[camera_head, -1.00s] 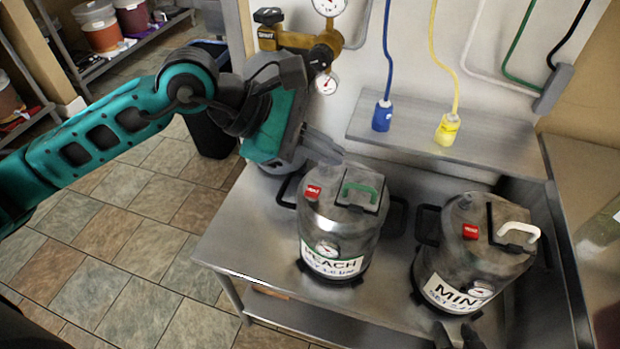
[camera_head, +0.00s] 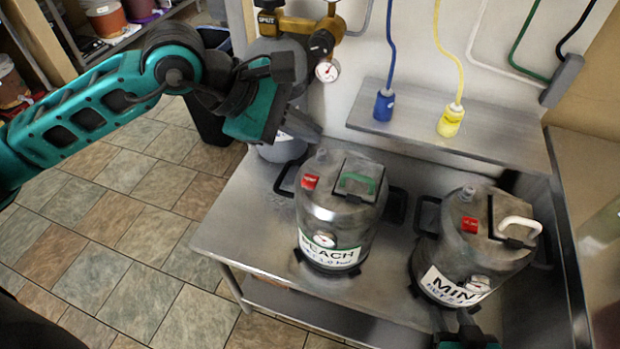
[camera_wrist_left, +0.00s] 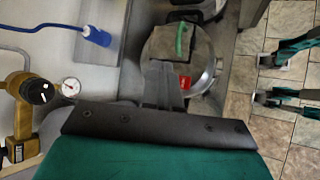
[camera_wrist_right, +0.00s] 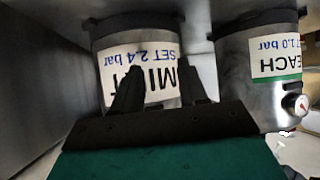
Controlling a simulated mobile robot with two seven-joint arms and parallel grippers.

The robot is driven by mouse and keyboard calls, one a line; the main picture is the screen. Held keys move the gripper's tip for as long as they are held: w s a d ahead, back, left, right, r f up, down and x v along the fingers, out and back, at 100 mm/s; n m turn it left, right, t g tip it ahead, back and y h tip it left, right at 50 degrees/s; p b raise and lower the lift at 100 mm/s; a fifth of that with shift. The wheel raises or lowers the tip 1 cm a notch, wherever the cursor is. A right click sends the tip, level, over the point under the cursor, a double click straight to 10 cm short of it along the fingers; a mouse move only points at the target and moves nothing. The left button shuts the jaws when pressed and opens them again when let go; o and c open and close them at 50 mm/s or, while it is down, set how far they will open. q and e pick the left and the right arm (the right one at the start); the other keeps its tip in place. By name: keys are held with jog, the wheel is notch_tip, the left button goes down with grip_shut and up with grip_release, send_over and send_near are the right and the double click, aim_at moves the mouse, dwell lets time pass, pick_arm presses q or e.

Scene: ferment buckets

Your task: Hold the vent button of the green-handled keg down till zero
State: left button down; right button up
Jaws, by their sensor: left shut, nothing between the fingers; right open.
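The green-handled keg (camera_head: 322,213), labelled PEACH, stands upright on the steel table. Its green handle (camera_head: 358,183), red vent button (camera_head: 310,182) and small front gauge (camera_head: 324,240) show; the gauge reading is too small to tell. My left gripper (camera_head: 314,134) is shut and empty, above and behind the red button, apart from it. In the left wrist view its fingers (camera_wrist_left: 163,82) point toward the keg lid, beside the button (camera_wrist_left: 185,82). My right gripper (camera_head: 467,322) is open and empty, low in front of the MINT keg (camera_head: 470,240); its fingers (camera_wrist_right: 160,88) show before that keg's label.
The white-handled MINT keg stands to the right with its own red button (camera_head: 469,225). A steel shelf (camera_head: 500,143) with blue (camera_head: 384,106) and yellow (camera_head: 451,121) hose connectors is behind. A brass regulator with gauges (camera_head: 327,72) is near my left arm. The table's front left is clear.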

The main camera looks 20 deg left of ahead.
pick_arm(q)
jog(key=b, duration=0.5)
send_near(317, 179)
jog(key=w+d, duration=0.1)
jog(key=w+d+f, duration=0.2)
jog(key=d, duration=0.1)
jog(key=shift+f, duration=0.25)
dwell(0.6)
dwell(0.6)
jog(key=shift+f+b, duration=0.4)
jog(key=shift+b, duration=0.4)
jog(key=shift+f+b, duration=0.3)
jog(key=shift+b, duration=0.1)
jog(key=shift+s+f+b, duration=0.1)
jog(key=shift+f+b, duration=0.3)
dwell(3.7)
